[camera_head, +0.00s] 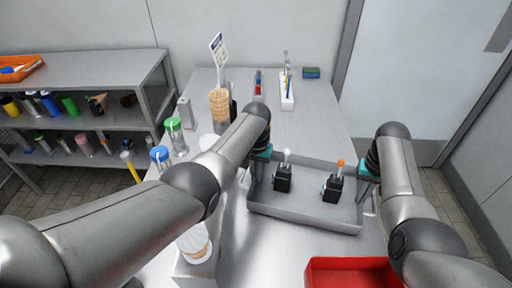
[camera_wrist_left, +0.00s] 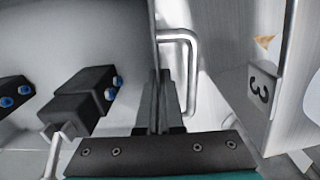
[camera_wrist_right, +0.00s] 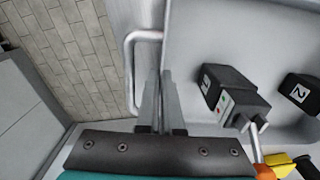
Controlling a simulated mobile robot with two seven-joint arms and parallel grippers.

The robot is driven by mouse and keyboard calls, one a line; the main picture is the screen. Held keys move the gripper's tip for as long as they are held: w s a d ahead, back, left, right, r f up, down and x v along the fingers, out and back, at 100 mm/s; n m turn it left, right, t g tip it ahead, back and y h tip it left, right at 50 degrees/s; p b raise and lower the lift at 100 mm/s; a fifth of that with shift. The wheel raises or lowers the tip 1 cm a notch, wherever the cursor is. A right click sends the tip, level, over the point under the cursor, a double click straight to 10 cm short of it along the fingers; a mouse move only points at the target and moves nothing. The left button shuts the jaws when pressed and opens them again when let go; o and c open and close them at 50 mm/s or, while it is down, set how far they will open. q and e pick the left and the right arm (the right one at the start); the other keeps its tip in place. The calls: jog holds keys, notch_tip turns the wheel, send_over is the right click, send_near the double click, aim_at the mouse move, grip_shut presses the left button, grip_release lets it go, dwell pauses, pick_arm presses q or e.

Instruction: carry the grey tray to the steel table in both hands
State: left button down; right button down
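The grey tray (camera_head: 302,213) is at the middle of the head view, over the steel table (camera_head: 240,245); I cannot tell whether it touches the tabletop. Two black blocks stand in it, one (camera_head: 283,178) under a white knob, the other (camera_head: 332,188) under an orange knob. My left gripper (camera_head: 254,178) is at the tray's left wall, its fingers (camera_wrist_left: 163,105) closed at the wall beside a handle (camera_wrist_left: 190,75). My right gripper (camera_head: 364,185) is at the right wall, its fingers (camera_wrist_right: 158,105) likewise closed beside a handle (camera_wrist_right: 130,75). The gripped parts are mostly hidden by the fingers.
A red bin (camera_head: 350,272) is just in front of the tray. Stacked cones (camera_head: 219,105), a green-lidded jar (camera_head: 175,136) and a white stand (camera_head: 205,268) are left of the tray. A narrow white holder (camera_head: 287,100) stands behind it. A grey shelf (camera_head: 85,70) is at far left.

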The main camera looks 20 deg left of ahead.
pick_arm(q)
jog(key=shift+f+b, duration=0.5)
jog(key=shift+f, duration=0.1)
pick_arm(e)
jog(key=shift+f, duration=0.6)
pick_arm(q)
jog(key=c, duration=1.1)
grip_release()
jog(key=shift+r, duration=0.1)
pick_arm(e)
jog(key=c, duration=1.1)
grip_release()
jog(key=shift+r, duration=0.1)
pick_arm(q)
jog(key=shift+o, duration=0.2)
notch_tip(320, 180, up, 11)
jog(key=shift+r, duration=0.45)
pick_arm(e)
jog(key=shift+r, duration=0.1)
notch_tip(320, 180, up, 12)
jog(key=shift+f, duration=0.1)
